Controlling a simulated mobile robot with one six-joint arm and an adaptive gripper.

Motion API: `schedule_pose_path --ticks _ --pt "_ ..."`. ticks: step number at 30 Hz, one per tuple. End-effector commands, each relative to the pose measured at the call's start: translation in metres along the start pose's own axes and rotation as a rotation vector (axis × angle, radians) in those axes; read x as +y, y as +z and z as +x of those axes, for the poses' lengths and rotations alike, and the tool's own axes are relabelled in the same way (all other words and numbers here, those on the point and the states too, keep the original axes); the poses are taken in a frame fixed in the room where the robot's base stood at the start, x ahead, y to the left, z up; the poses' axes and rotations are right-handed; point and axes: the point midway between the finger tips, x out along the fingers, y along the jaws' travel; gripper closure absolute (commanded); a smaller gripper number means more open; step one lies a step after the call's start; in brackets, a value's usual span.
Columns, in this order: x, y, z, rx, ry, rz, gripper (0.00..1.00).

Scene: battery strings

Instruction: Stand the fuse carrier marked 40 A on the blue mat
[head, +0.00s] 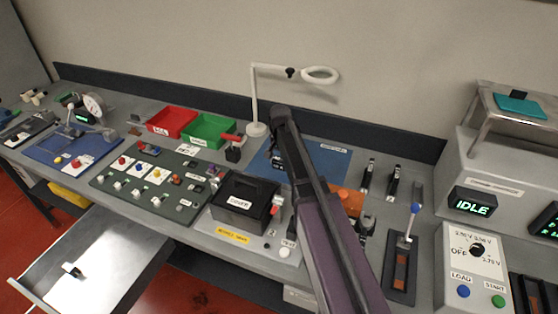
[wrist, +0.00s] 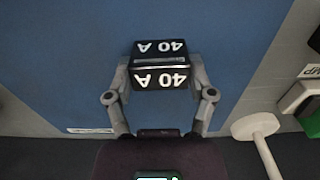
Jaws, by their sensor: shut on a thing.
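The fuse carrier (wrist: 160,64) is a black block with "40 A" in white on two faces, upside down in the wrist view. My gripper (wrist: 160,80) is shut on it, one finger at each side. Both are over the blue mat (wrist: 60,60), which fills most of the wrist view. I cannot tell whether the carrier touches the mat. In the head view the blue mat (head: 330,165) lies at the back of the bench, with my arm across it. My arm hides most of the gripper and carrier there.
A white magnifier lamp (head: 257,129) stands left of the mat, its base (wrist: 255,125) close by in the wrist view. Green (head: 210,130) and red (head: 171,121) trays are further left. A black box (head: 245,200) and levers (head: 392,182) flank my arm. An open drawer (head: 100,262) juts out front left.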

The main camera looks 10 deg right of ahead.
Motion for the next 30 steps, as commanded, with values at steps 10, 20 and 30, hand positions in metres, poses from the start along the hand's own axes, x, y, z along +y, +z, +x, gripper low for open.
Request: schedule_pose_path --ticks 10,20,30 --pt "0.0003 -0.0002 0.0028 0.000 0.000 0.001 0.00" --pt "0.0005 -0.0003 0.0028 0.000 0.000 0.001 0.00" --pt "0.0006 -0.0004 -0.0034 0.000 0.000 0.001 0.00"
